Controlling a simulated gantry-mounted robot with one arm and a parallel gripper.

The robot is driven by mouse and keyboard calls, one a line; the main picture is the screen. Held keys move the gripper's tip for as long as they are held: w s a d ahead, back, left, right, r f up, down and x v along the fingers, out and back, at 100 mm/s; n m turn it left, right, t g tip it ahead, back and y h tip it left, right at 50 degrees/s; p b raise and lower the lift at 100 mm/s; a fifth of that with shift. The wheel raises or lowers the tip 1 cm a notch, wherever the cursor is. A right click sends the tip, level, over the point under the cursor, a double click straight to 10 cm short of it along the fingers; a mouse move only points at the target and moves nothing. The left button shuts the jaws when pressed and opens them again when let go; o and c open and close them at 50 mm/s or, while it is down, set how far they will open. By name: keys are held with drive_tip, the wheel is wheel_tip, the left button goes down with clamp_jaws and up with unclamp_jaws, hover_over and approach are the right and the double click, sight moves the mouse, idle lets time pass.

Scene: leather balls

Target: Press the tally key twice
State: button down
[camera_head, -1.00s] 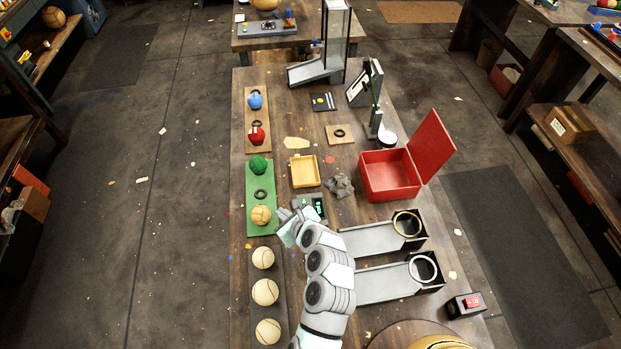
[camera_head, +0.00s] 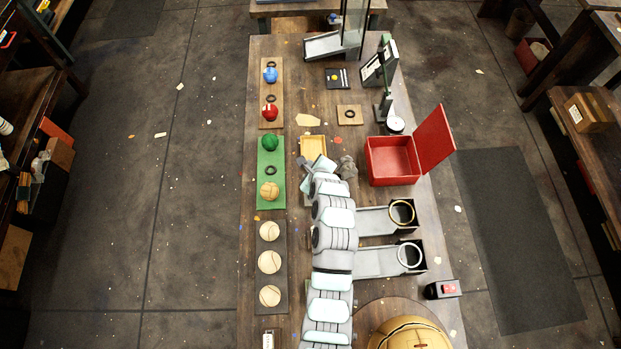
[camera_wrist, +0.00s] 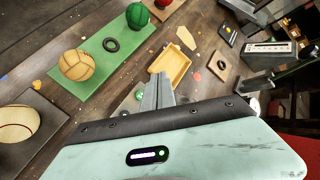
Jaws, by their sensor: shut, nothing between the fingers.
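My gripper (camera_head: 305,166) is shut and empty, over the table beside the yellow tray. In the wrist view its fingers (camera_wrist: 159,82) are together, tips near the tray's lower edge. A small device with a green display, perhaps the tally counter, is mostly hidden by my arm in the head view. In the wrist view part of a pale grey housing with a green spot (camera_wrist: 138,95) shows just left of the fingers. Its key cannot be made out, and I cannot tell whether the fingers touch it.
The yellow tray (camera_head: 313,147) and a grey lump (camera_head: 347,167) are close to my gripper. A green board (camera_head: 271,198) with balls lies left, an open red box (camera_head: 392,168) right. Two ramps with rings (camera_head: 378,262) and a red-button box (camera_head: 443,289) are nearer.

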wheel_tip(320, 180, down, 6)
drive_tip(key=b, duration=0.6)
drive_tip(key=shift+f, duration=0.15)
drive_tip(key=shift+f+b, duration=0.4)
drive_tip(key=shift+f, duration=0.8)
drive_tip(key=shift+f, duration=0.15)
idle(0.7)
drive_tip(key=shift+f, duration=0.3)
drive_tip(key=shift+f+p, duration=0.3)
drive_tip(key=shift+f, duration=0.1)
idle(0.8)
drive_tip(key=shift+r+p, duration=0.85)
drive_tip(key=shift+p, duration=0.25)
